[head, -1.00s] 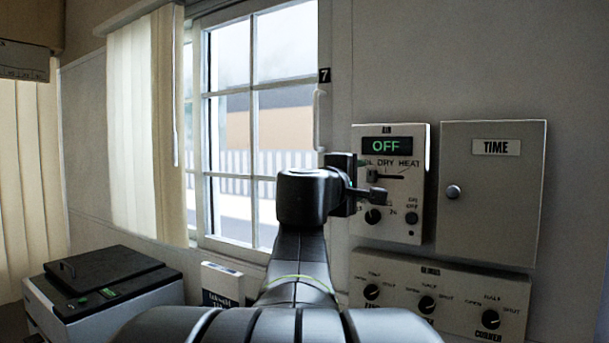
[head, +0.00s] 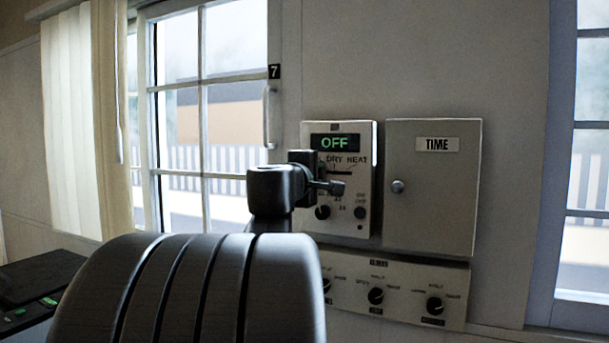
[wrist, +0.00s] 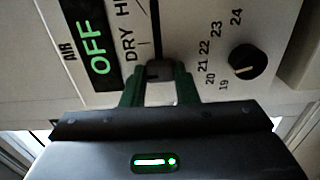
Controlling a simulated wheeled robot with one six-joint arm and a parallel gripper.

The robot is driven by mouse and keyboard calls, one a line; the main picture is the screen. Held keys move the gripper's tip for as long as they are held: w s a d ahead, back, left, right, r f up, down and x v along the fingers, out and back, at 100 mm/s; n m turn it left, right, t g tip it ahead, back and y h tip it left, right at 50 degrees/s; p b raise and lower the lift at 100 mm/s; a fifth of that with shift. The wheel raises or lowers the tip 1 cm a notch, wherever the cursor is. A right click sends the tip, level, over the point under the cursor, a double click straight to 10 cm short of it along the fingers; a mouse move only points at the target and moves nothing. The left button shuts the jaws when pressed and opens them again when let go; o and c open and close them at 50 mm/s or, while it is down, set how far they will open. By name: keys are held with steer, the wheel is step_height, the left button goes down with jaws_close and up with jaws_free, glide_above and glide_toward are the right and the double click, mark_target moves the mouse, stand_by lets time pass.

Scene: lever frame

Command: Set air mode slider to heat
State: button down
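The air panel (head: 348,222) is a pale box on the wall. Its display (head: 334,142) reads OFF in green, and also shows in the wrist view (wrist: 97,50). Below are the labels DRY and HEAT, with a dark slider slot (head: 341,172). In the wrist view the slot (wrist: 155,22) runs up from the dark slider knob (wrist: 158,69), which sits beyond DRY on the side away from HEAT. My gripper (head: 338,187) is at the panel. In the wrist view its green fingers (wrist: 160,84) close against both sides of the knob. The label beside the knob is hidden.
A round temperature dial (wrist: 243,61) is right of the fingers in the wrist view. A TIME box (head: 433,200) with a round knob is right of the panel. A climate panel (head: 395,292) with several dials is below. A window (head: 205,130) is at left.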

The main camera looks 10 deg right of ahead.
mark_target(348, 173)
steer(key=s+d, duration=0.1)
steer(key=s+d+b, duration=0.1)
steer(key=d, duration=0.1)
steer(key=s+d+b, duration=0.1)
steer(key=shift+s+d, duration=0.1)
steer(key=shift+d, duration=0.3)
steer(key=c, duration=1.1)
jaws_free()
steer(key=shift+s+d, duration=0.1)
steer(key=shift+d, duration=0.05)
steer(key=b+v, duration=0.1)
steer(key=v, duration=1.3)
steer(key=shift+w, duration=0.2)
